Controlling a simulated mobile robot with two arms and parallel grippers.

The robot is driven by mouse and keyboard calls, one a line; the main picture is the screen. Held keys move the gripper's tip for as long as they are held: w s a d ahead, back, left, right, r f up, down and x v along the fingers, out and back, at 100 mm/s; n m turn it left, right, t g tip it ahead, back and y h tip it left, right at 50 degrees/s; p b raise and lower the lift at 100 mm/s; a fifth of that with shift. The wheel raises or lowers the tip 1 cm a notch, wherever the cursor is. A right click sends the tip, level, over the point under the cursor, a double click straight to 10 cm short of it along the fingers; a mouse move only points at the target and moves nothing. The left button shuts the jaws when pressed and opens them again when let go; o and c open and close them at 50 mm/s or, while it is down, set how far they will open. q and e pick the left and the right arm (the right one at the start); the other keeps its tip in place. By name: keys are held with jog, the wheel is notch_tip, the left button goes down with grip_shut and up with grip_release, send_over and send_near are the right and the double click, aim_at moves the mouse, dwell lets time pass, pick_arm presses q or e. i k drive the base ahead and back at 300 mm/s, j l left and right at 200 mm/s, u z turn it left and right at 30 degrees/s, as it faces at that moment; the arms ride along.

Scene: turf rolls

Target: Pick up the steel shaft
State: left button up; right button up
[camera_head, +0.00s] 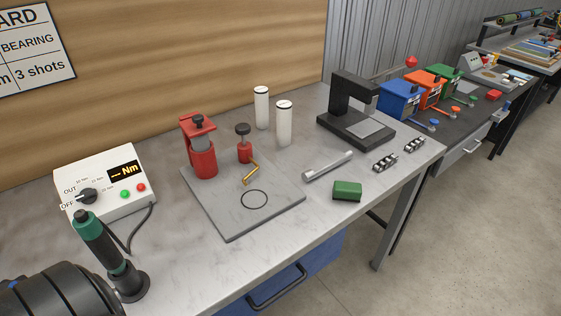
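The steel shaft (328,166) is a bright grey cylinder lying on its side on the grey workbench (300,243). It lies right of the square grey plate and in front of the black press-like stand, slanting up to the right. A thicker collar shows at its near left end. Nothing covers it.
A grey plate (225,210) carries red fixtures and a brass piece. White cylinders (284,124) and a black stand (352,112) are behind. A torque box (105,183) is left.

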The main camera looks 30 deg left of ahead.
aim_at(321, 167)
jog(key=i+l+u, duration=0.2)
jog(key=u, duration=0.25)
jog(key=i+l+u, duration=0.2)
jog(key=l+u, duration=0.3)
jog(key=i+l+u, duration=0.1)
jog(key=l+u, duration=0.2)
jog(key=u, duration=0.15)
